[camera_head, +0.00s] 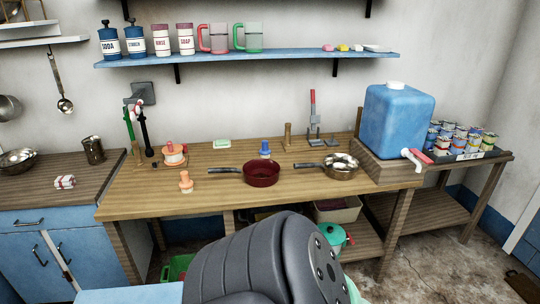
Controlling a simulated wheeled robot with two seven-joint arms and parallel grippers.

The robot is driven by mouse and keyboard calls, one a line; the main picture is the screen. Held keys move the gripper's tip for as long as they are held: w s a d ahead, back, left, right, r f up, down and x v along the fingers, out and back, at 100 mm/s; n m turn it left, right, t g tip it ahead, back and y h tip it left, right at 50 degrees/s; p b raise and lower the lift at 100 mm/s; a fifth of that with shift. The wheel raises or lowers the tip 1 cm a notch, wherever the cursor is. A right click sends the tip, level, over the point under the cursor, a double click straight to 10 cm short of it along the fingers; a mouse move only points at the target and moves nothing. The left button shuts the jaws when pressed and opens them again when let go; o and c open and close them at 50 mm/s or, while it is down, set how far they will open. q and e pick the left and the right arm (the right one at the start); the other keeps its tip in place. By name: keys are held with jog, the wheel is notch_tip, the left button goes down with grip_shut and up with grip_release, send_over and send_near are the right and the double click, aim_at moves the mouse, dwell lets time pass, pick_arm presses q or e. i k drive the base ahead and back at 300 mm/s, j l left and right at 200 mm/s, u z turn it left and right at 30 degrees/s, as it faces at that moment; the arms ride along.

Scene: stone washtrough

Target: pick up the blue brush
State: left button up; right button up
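A small blue object with a knob-like top (264,149), which looks like the blue brush, stands upright near the back of the wooden table (140,200), close to the wall. A similarly shaped orange object (185,182) stands nearer the front left of the table. Neither of my grippers is in view. A large dark grey part of my own body fills the bottom middle and hides part of the space under the table.
The dark red pan (261,174) and the metal pan (341,171) with pale contents have handles pointing left. A blue jug (399,118) stands at right on a wooden block, beside a tray of several cans. A blue shelf (240,60) runs above. The table's front left is clear.

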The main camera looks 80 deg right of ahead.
aim_at(265, 152)
jog(key=z, duration=2.95)
